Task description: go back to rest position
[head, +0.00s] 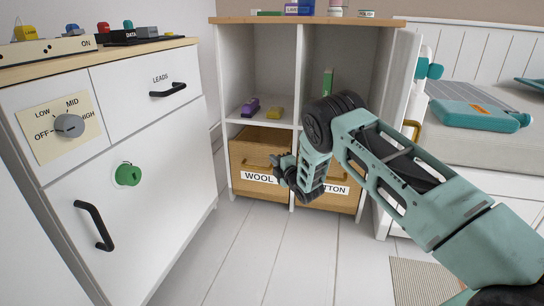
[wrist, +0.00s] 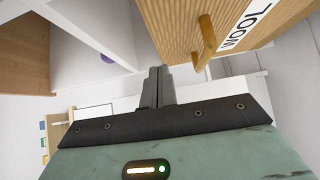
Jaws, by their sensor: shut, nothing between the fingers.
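My gripper (head: 278,161) is in front of the shelf unit, by the wooden WOOL drawer (head: 246,145). In the wrist view my gripper (wrist: 159,72) has its two fingers together, with nothing held. The WOOL drawer's handle (wrist: 206,42) is close beside the fingers in that view, and I see a gap between them. My arm (head: 400,170) reaches in from the lower right and hides part of the neighbouring drawer (head: 345,201), whose label is partly covered.
At left stands a white cabinet (head: 150,225) with a grey knob (head: 69,126), a green knob (head: 128,174) and black handles. A bed with a teal case (head: 470,114) is at right. The floor (head: 235,260) is clear.

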